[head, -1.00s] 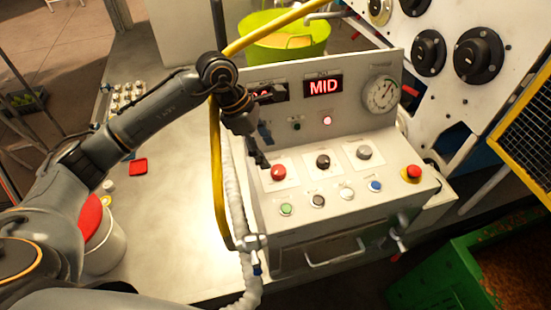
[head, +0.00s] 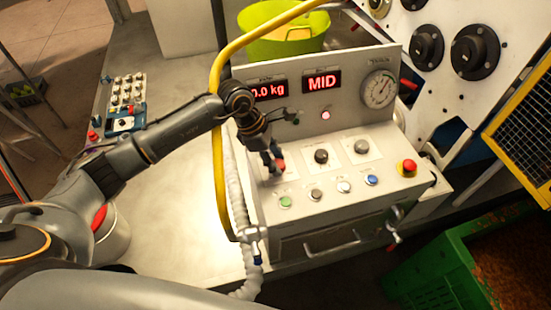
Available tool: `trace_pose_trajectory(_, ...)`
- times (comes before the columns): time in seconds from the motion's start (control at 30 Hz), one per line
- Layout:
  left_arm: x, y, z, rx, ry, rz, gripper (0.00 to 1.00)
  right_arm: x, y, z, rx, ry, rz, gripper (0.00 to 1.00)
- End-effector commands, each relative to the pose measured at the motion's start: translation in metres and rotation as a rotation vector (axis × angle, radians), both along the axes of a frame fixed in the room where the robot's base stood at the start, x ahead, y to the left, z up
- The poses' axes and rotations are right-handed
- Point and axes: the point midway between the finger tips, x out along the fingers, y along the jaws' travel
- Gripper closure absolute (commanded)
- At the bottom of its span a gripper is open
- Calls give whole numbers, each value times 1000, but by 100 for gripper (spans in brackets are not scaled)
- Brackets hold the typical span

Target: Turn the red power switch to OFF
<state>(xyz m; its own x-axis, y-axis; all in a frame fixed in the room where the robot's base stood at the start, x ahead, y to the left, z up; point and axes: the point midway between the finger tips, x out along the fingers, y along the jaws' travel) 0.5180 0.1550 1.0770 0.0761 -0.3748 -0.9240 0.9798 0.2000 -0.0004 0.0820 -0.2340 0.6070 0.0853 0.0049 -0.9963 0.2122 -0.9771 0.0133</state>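The red power switch (head: 280,165) is a small round knob on the left of the upper row of the sloped control panel (head: 330,187). My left gripper (head: 272,163) comes down over it from behind and left, and its dark fingers hide most of the knob. The fingertips are at the knob; whether they touch it or grip it, I cannot tell. The switch's label and its pointing direction are hidden. My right gripper is not in view.
Beside the switch are a black knob (head: 321,156) and a grey knob (head: 361,147). A red emergency button (head: 407,167) stands at the right. Displays behind read "0.0 kg" and "MID" (head: 322,83). A yellow pipe (head: 217,130) runs up the left side.

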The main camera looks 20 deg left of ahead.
Motion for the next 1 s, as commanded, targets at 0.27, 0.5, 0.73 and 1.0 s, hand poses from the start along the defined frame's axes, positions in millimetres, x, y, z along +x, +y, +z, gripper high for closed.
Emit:
trace_pose_trajectory(0.27, 0, 0, 0, 0, -1, 11, 93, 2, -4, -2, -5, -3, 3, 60)
trace_pose_trajectory(0.5, -1, 0, -2, 1, -2, 98, 93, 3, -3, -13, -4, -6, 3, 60)
trace_pose_trajectory(0.73, -2, -1, -4, 0, -5, 277, 93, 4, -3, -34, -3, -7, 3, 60)
trace_pose_trajectory(1.0, -3, -2, -5, -1, -6, 533, 93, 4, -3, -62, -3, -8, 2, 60)
